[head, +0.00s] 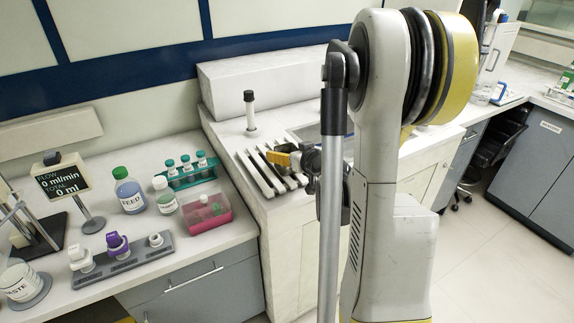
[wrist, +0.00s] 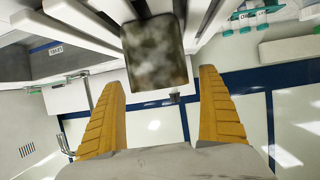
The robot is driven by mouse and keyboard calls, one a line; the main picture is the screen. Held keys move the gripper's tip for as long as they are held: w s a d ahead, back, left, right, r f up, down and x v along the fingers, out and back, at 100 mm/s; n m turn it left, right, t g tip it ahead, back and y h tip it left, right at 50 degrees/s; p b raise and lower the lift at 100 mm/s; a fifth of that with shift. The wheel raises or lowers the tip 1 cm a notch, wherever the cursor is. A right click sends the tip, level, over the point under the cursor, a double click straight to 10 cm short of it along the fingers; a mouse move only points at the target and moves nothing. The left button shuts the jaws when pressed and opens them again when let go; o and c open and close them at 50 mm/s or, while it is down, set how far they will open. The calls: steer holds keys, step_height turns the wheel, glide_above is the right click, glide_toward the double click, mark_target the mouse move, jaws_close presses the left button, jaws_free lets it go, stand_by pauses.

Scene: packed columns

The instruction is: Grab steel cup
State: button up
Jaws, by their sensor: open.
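My gripper (wrist: 158,80) is open in the wrist view, with its two yellow ribbed fingers spread apart. A dark, mottled grey-brown block-shaped thing with rounded corners (wrist: 155,50) shows ahead, between the fingertips and in line with the gap. It may be the steel cup, but I cannot tell for sure. I see a gap on each side of it and no finger touching it. In the head view my gripper (head: 283,158) is over the slotted rack, partly hidden by my arm. No steel cup is clear there.
A slotted white rack (head: 262,174) lies on the middle counter, with a black-topped white post (head: 250,110) behind it. The left bench holds a FEED bottle (head: 129,190), a pink tray (head: 208,213), a green tube rack (head: 192,175) and a grey holder (head: 124,262).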

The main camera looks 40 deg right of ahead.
steer(key=shift+w+d+f, duration=0.1)
steer(key=shift+w+f, duration=0.1)
steer(key=shift+w, duration=0.3)
steer(key=c, duration=1.4)
steer(key=shift+r, duration=0.1)
